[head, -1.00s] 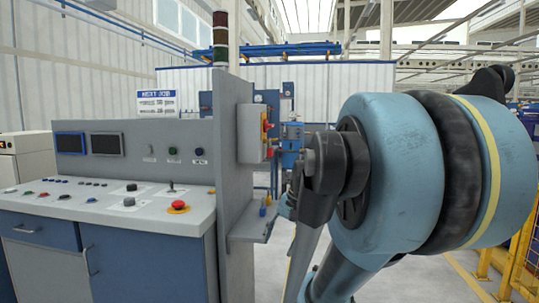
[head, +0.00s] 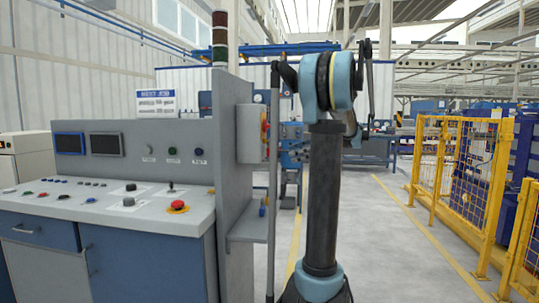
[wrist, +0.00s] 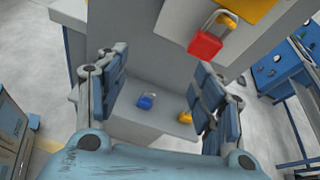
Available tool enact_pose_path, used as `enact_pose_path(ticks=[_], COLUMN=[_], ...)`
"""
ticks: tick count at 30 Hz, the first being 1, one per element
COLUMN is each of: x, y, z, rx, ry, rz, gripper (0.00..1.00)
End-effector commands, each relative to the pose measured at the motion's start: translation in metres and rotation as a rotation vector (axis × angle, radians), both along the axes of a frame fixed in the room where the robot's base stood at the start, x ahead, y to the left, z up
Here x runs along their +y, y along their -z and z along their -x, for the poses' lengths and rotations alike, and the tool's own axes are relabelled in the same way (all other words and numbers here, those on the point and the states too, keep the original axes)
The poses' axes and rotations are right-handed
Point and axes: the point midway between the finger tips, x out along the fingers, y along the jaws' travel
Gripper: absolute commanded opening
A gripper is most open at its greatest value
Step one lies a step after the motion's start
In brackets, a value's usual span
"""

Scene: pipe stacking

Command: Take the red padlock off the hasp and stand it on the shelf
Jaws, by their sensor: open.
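In the wrist view the red padlock (wrist: 206,46) hangs at the upper right, its metal shackle up against a yellow part of the grey panel. Exactly how the shackle sits in the hasp is unclear. My gripper (wrist: 161,64) is open and empty, its fingers spread to the left of and below the padlock in the picture, not touching it. The grey shelf (wrist: 165,119) shows between and beyond the fingers; it also shows in the head view (head: 248,233).
A blue padlock (wrist: 146,102) and a yellow padlock (wrist: 185,117) stand on the shelf, with bare shelf between them. A control desk (head: 110,205) stands left of the upright panel (head: 233,180). Yellow fencing (head: 460,170) is at the right, with open floor before it.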

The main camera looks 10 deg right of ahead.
Motion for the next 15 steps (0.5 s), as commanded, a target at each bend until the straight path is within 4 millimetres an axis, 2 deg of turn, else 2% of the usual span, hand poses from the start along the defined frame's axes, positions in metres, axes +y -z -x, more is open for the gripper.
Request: enact_pose_path(ticks=[1,3,9,12,15], x=[-0.017,-0.036,-0.074,-0.080,-0.074], y=[-0.006,-0.014,-0.028,-0.031,-0.030], z=[-0.011,-0.022,-0.039,-0.042,-0.045], rx=[0.018,0.045,0.094,0.104,0.107], ry=[0.021,0.041,0.072,0.075,0.075], rz=[-0.043,-0.103,-0.214,-0.237,-0.244], gripper=[0.62,0.62,0.62,0.62,0.62])
